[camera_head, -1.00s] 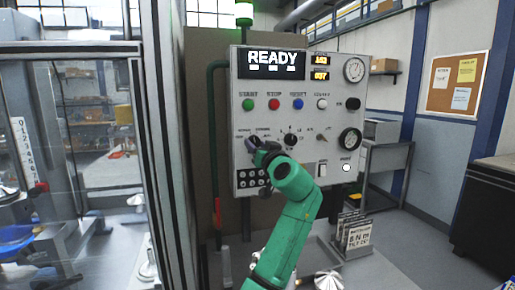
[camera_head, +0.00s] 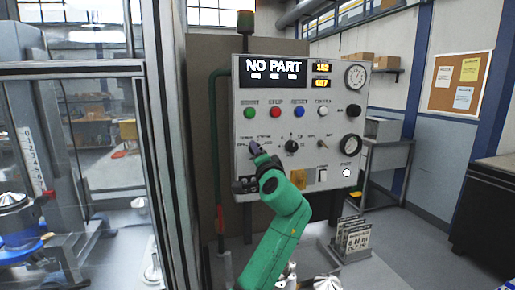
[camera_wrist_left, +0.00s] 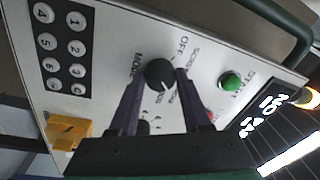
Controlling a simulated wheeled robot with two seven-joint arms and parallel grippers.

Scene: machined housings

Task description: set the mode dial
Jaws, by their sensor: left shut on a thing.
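The mode dial (camera_wrist_left: 160,75) is a round black knob with a white pointer mark on the light grey panel. In the left wrist view, "MODE" and "OFF" are printed by it. My left gripper (camera_wrist_left: 165,71) is shut on the dial, one dark finger on each side. In the head view, my left gripper (camera_head: 256,150) is at the panel's left side and hides most of the dial. My right gripper is not in view.
The green START button (camera_wrist_left: 231,81) is close to the fingers. A second black knob (camera_head: 291,146) is right of the gripper. A yellow part (camera_wrist_left: 68,132) sticks out below the dial. A glazed machine enclosure (camera_head: 160,130) stands to the left.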

